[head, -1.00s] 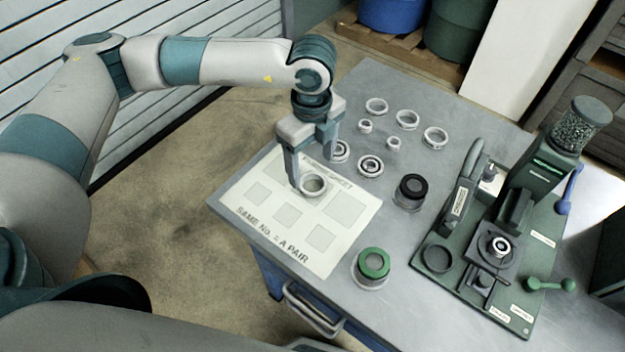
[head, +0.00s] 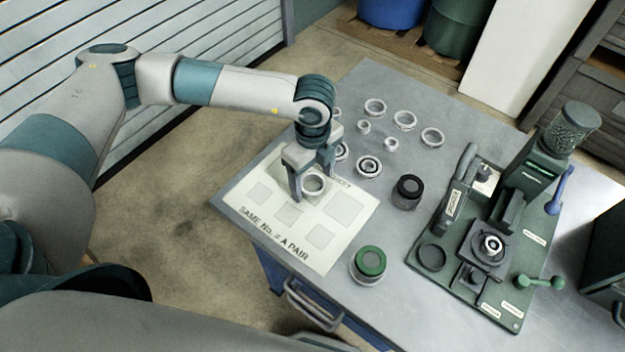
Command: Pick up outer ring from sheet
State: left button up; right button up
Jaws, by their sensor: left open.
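The outer ring (head: 314,185) is a light metal ring lying on the white paper sheet (head: 285,242), on its upper part. The sheet has grey squares and the printed words "SAME No. = A PAIR". My left gripper (head: 311,190) points down from above, open, with its fingers at the ring. One finger is at the ring's left edge; the other is behind it to the right. I cannot tell whether either finger touches the ring. My right gripper is not in view.
Several loose rings (head: 404,120) stand on the grey table (head: 395,260) behind the sheet. A black-topped jar (head: 408,191) and a green-topped jar (head: 369,264) stand right of the sheet. A green grinder machine (head: 480,250) fills the table's right part.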

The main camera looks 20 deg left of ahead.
pick_arm(q)
jog(key=shift+f, duration=0.2)
dwell(0.3)
jog(key=c, duration=1.2)
jog(key=shift+c, duration=0.2)
jog(key=shift+r, duration=0.15)
